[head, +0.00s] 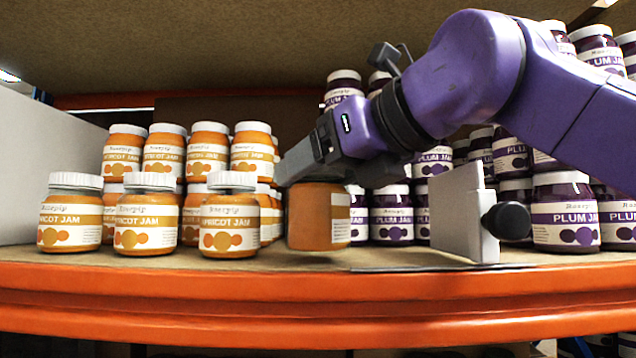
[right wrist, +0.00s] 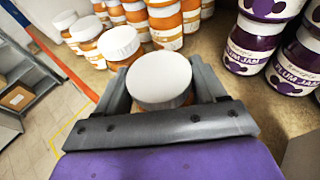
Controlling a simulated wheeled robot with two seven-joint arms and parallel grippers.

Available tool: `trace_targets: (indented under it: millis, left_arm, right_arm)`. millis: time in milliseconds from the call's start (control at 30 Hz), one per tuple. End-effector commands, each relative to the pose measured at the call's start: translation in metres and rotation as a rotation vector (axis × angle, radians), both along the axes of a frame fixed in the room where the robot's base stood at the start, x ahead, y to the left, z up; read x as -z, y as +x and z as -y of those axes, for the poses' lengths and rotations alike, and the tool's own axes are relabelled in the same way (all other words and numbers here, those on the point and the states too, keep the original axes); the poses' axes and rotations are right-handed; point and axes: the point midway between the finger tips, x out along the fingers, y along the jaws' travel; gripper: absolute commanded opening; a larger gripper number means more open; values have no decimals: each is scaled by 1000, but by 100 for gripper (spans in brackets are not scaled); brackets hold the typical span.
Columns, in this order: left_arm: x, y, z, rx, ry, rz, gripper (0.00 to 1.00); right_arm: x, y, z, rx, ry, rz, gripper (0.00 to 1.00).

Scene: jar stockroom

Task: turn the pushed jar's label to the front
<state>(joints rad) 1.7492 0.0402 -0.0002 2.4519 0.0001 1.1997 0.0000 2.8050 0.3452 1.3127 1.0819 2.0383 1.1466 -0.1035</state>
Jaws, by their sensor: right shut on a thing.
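The held apricot jam jar (head: 318,215) stands upright at the right end of the front apricot row. Mostly bare orange glass faces the front, and an edge of its white label shows on its right side. My right gripper (head: 303,166) is shut around its top and hides the lid in the head view. In the right wrist view the white lid (right wrist: 160,80) sits between the two fingers. I cannot tell whether the jar's base touches the shelf. My left gripper is not in view.
Several apricot jars (head: 228,222) stand to the left, labels forward, with more stacked behind. Plum jars (head: 391,215) stand behind and to the right. A grey upright divider (head: 460,213) with a black knob is right of the held jar. The orange shelf edge (head: 300,290) runs in front.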

Motion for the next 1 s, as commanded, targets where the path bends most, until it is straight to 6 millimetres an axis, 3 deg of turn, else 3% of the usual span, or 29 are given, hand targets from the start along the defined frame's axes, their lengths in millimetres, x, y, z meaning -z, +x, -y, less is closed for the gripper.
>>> trace_targets:
  millis: [167, 300, 433, 1000]
  left_arm:
    - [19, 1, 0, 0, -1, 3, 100]
    - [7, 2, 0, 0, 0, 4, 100]
    - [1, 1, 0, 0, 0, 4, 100]
    - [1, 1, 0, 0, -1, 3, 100]
  right_arm:
    - [5, 9, -3, 236, -2, 6, 10]
    - [0, 14, -3, 512, 5, -4, 10]
    - [0, 14, -3, 647, 10, -7, 10]
    - [4, 14, -2, 708, 13, -8, 10]
